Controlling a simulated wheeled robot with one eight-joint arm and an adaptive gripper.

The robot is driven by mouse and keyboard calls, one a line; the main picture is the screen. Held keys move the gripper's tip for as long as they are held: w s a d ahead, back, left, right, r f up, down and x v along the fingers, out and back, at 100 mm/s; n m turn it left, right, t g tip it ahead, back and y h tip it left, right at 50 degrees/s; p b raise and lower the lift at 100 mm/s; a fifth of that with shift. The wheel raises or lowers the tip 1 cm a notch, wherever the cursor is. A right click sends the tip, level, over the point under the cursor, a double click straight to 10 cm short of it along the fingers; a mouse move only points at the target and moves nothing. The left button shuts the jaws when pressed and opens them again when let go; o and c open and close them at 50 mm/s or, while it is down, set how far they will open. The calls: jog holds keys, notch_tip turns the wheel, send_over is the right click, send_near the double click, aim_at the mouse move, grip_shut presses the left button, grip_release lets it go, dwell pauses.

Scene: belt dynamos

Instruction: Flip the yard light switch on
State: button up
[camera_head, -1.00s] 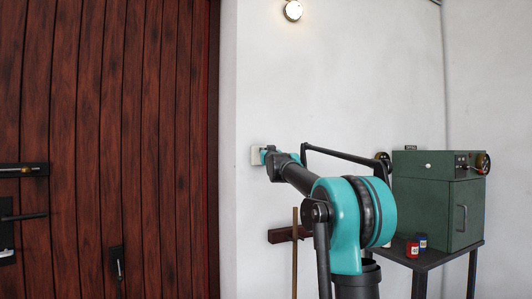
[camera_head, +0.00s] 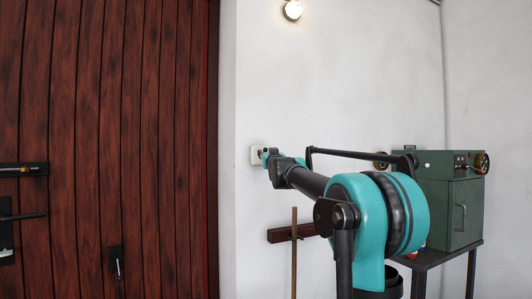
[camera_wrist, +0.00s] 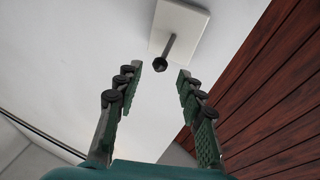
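The light switch is a white wall plate (camera_head: 256,155) on the white wall, just right of the red wooden door in the head view. In the wrist view the plate (camera_wrist: 187,22) is at the top, and a dark toggle lever (camera_wrist: 164,57) with a knobbed end sticks out from it. My gripper (camera_wrist: 159,72) is open, its two fingers spread apart. The knob lies between and a little beyond the fingertips, and no contact shows. In the head view my gripper (camera_head: 268,154) is small beside the plate and partly hides it.
A lit round lamp (camera_head: 292,10) is on the wall above. The red plank door (camera_head: 110,150) fills the left. A green metal cabinet (camera_head: 450,212) stands on a dark table at the right. A wooden bar (camera_head: 290,233) and an upright stick (camera_head: 294,255) are below the switch.

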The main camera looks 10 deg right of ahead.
jog(key=v, duration=0.6)
jog(key=shift+s+f, duration=0.15)
jog(key=s+d+f+g, duration=0.1)
jog(key=s+f+g, duration=0.3)
jog(key=f, duration=0.8)
jog(key=s+f+g, duration=0.2)
jog(key=s+f, duration=0.4)
jog(key=f, duration=0.5)
jog(key=s+d+f+g, duration=0.15)
jog(key=s+f, duration=0.35)
jog(key=f, duration=0.7)
jog(key=s+d+f+g+h, duration=0.1)
jog(key=s+f+g, duration=0.8)
jog(key=s+f, duration=1.7)
jog(key=s, duration=0.3)
jog(key=shift+m, duration=0.4)
